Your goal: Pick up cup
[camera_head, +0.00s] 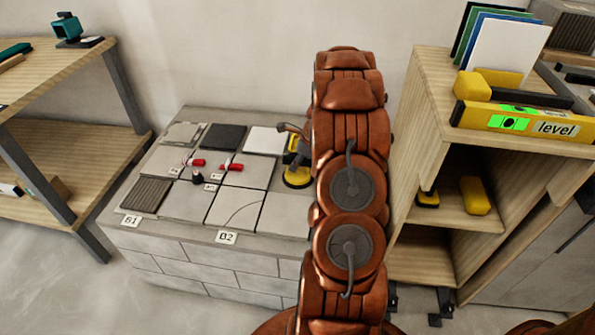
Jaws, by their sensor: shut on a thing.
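The cup looks like a yellow and black suction cup (297,177). It stands at the right side of the tiled block (190,240), partly hidden behind my arm. My gripper (295,136) is at the top of the cup and shut on it; only a grey-brown part of the gripper shows beside my arm, and its fingertips are mostly hidden. The cup's base appears to be on or just above the tile surface; I cannot tell which.
Tiles with red clips (231,167) cover the block, with labels B1 and B2 at its front. A wooden shelf unit (420,135) stands close on the right, with a yellow level (525,122) on top. A wooden workbench (55,70) is at the left. Floor between is clear.

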